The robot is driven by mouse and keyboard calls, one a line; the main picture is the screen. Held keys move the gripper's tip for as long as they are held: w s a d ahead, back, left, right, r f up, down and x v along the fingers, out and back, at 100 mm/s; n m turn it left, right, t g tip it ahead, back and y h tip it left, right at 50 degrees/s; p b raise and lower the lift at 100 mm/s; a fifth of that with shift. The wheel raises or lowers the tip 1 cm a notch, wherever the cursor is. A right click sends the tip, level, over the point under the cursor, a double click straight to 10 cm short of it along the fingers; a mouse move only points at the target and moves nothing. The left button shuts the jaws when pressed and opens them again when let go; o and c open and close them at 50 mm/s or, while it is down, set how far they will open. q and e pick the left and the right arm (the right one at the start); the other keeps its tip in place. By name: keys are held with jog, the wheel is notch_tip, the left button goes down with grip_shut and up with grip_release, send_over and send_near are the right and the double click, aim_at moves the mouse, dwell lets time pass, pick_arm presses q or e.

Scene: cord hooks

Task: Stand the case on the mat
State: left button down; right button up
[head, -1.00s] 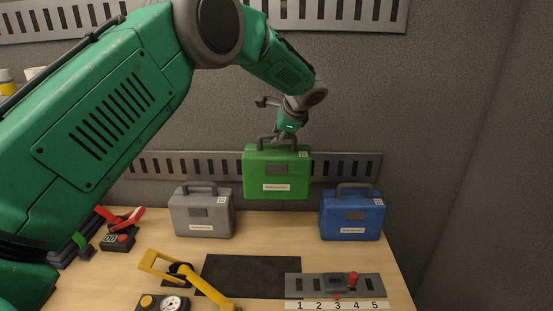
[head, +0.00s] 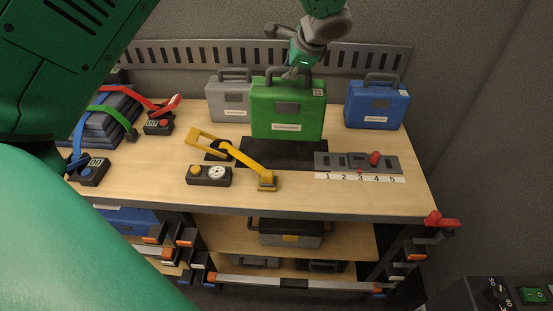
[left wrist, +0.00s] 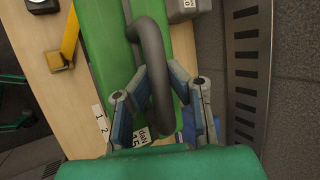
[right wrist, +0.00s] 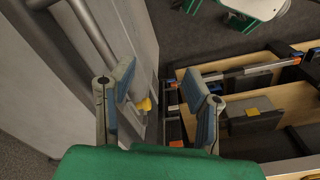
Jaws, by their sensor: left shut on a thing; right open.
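The green case (head: 289,108) hangs upright by its handle from my left gripper (head: 294,71). In the left wrist view the left gripper (left wrist: 157,88) has its fingers closed about the grey handle (left wrist: 150,60). The case is over the back part of the black mat (head: 283,155), and its lower edge hides the mat's back edge. I cannot tell whether it touches the mat. My right gripper (right wrist: 158,82) is open and empty in the right wrist view, away from the table top.
A grey case (head: 229,98) stands behind the green one at left and a blue case (head: 377,104) at right. A numbered slider plate (head: 357,162) lies at right.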

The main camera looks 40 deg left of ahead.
aim_at(284, 109)
pick_arm(q)
jog(key=shift+s+f, duration=0.15)
jog(key=shift+s, duration=0.3)
jog(key=shift+s+f, duration=0.2)
jog(key=shift+f, duration=0.1)
notch_tip(284, 109, down, 6)
notch_tip(284, 109, down, 4)
jog(key=shift+s+r+p, duration=0.1)
jog(key=shift+r+p, duration=0.15)
jog(key=shift+p, duration=0.05)
jog(key=shift+f, duration=0.15)
pick_arm(e)
jog(key=shift+s+a+r, duration=0.1)
jog(key=shift+s+r, duration=0.1)
jog(key=shift+s, duration=0.05)
jog(key=shift+f, duration=0.1)
pick_arm(q)
jog(key=c, duration=1.6)
grip_release()
jog(key=shift+f, duration=0.1)
